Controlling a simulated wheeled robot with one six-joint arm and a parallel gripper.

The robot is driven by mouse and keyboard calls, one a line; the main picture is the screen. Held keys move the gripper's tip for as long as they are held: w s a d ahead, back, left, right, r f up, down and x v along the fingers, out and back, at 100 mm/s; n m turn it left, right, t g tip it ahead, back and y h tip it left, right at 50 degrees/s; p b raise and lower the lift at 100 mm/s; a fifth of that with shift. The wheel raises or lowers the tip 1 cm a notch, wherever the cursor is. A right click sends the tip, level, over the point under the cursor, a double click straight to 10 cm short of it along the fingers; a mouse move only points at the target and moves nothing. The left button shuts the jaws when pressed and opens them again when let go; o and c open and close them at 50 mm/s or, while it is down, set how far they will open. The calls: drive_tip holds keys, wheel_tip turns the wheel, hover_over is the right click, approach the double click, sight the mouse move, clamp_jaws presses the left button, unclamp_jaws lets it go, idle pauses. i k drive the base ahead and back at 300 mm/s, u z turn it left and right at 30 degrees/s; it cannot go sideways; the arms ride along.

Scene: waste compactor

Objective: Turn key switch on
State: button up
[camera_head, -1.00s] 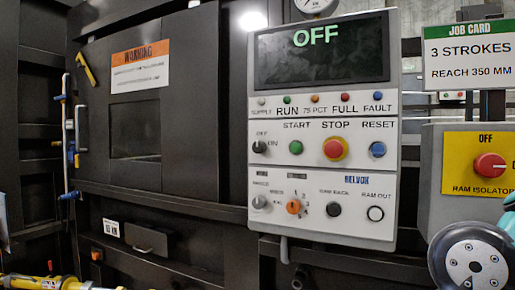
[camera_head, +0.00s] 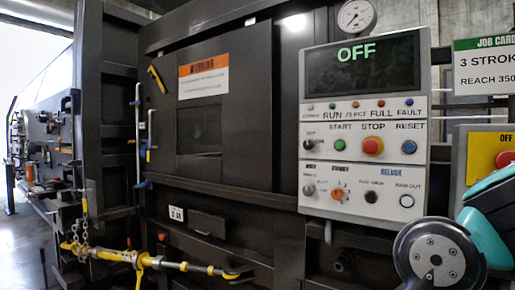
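The control panel (camera_head: 415,168) stands right of centre, its display (camera_head: 362,66) reading OFF in green. A small dark rotary switch (camera_head: 309,145) sits at the left of the START, STOP and RESET row. Its tiny labels seem to read OFF and ON; its exact angle is too small to tell. A grey selector (camera_head: 308,190) and an orange one (camera_head: 338,193) are in the row below. My gripper is not in view; only a grey and teal part of my arm shows at the lower right, in front of the panel's lower right side.
A green START button (camera_head: 340,145), red STOP button (camera_head: 373,146) and blue RESET button (camera_head: 408,147) lie close together. A red isolator knob (camera_head: 505,159) is at the right edge. A yellow bar (camera_head: 140,260) with chains crosses the lower left.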

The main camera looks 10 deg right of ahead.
sight(308, 144)
drive_tip(key=u, duration=0.75)
drive_tip(key=k, duration=1.05)
drive_tip(key=u, duration=0.8)
drive_tip(key=i, duration=1.7)
drive_tip(key=z, duration=1.45)
drive_tip(key=i, duration=0.55)
drive_tip(key=z, duration=0.45)
